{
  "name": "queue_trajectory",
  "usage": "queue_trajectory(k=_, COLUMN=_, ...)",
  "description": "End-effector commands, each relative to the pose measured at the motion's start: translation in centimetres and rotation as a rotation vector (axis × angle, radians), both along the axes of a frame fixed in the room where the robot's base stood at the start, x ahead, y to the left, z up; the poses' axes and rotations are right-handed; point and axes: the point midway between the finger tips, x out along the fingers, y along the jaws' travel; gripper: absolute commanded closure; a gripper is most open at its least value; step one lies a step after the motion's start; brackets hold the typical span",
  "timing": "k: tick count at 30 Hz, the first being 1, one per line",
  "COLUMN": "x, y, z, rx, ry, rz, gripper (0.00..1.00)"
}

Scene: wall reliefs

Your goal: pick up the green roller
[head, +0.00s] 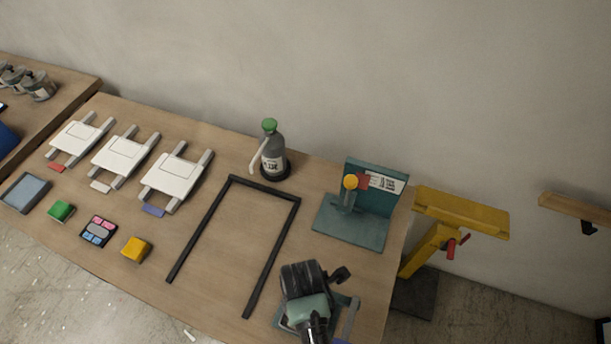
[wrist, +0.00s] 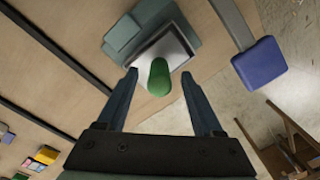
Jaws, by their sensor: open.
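The green roller (wrist: 158,77) shows in the wrist view as a short, rounded cylinder, seen nearly end-on. It stands out over a teal holder (wrist: 124,34) with a pale tray-like part. My gripper (wrist: 159,77) is open, with one finger on each side of the roller in the picture and a gap on both sides. I cannot tell how deep the roller lies between the fingers. In the head view my gripper (head: 304,285) is over the front right of the table, above the teal holder (head: 283,320), and hides the roller.
A grey bar with a blue block (wrist: 258,64) lies close right of the holder. A black frame (head: 208,230) lies to the left on the table (head: 350,268). A teal stand (head: 372,225) and a bottle (head: 273,155) stand behind. A yellow trestle (head: 430,245) is beyond the right edge.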

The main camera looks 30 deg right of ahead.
Motion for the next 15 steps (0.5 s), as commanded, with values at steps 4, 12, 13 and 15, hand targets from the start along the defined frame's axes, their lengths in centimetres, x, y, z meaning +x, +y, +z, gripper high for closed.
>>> queue_trajectory(k=4, x=-0.1, y=0.0, z=-1.3, rx=0.0, ry=0.001, rz=0.001, gripper=0.32)
queue_trajectory(k=12, x=0.0, y=0.0, z=-1.5, rx=-0.001, ry=-0.002, rz=0.001, gripper=0.32)
queue_trajectory(k=13, x=0.0, y=0.0, z=-1.5, rx=-0.001, ry=-0.002, rz=0.001, gripper=0.35)
queue_trajectory(k=15, x=0.0, y=0.0, z=-1.5, rx=-0.001, ry=-0.002, rz=0.001, gripper=0.48)
